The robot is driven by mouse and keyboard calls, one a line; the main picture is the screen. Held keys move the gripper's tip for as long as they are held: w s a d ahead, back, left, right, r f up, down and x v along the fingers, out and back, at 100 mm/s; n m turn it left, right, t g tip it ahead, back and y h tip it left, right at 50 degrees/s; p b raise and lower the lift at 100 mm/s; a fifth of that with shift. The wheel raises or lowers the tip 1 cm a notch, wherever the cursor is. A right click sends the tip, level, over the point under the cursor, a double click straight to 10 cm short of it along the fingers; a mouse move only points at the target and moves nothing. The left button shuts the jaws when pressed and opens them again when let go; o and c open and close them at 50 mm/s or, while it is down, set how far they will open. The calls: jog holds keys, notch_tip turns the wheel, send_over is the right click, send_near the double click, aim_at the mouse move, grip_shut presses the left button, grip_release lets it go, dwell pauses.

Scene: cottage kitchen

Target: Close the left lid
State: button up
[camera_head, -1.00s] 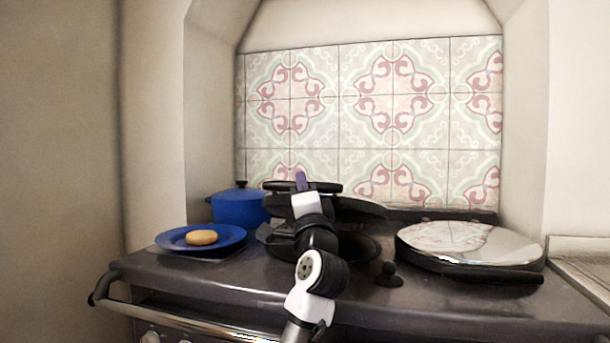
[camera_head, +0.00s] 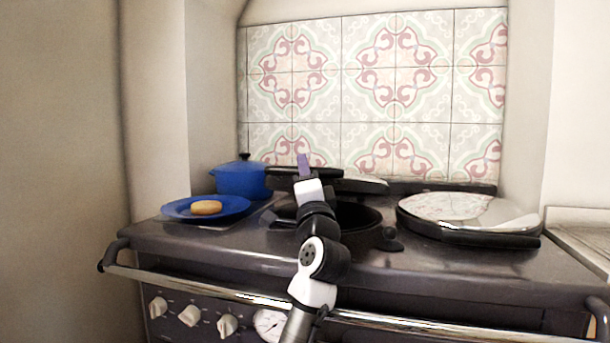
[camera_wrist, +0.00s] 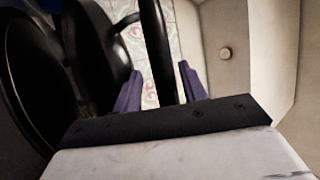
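The left lid (camera_head: 366,184) of the range is raised over a black pan (camera_head: 357,226) on the left hob, showing nearly edge-on in the head view. A black handle bar (camera_head: 290,172) runs in front of it. My gripper (camera_head: 304,165) is at this bar, its lower part hidden by my arm. In the wrist view, the bar (camera_wrist: 157,50) passes between my two purple fingers (camera_wrist: 160,92). Pale gaps show on both sides of the bar, so the fingers look open around it. The dark disc to its left (camera_wrist: 95,55) looks like the lid.
The right lid (camera_head: 465,212) lies flat with a shiny top. A blue plate (camera_head: 240,204) with a round bun (camera_head: 206,207) and a blue pot (camera_head: 239,180) stand at the left. A metal rail (camera_head: 400,321) runs along the range front. A tiled wall (camera_head: 400,90) stands behind.

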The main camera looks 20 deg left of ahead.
jog(key=shift+s+r, duration=0.1)
jog(key=v, duration=1.3)
jog(key=shift+s+d, duration=0.15)
jog(key=shift+s, duration=0.2)
jog(key=shift+c, duration=0.4)
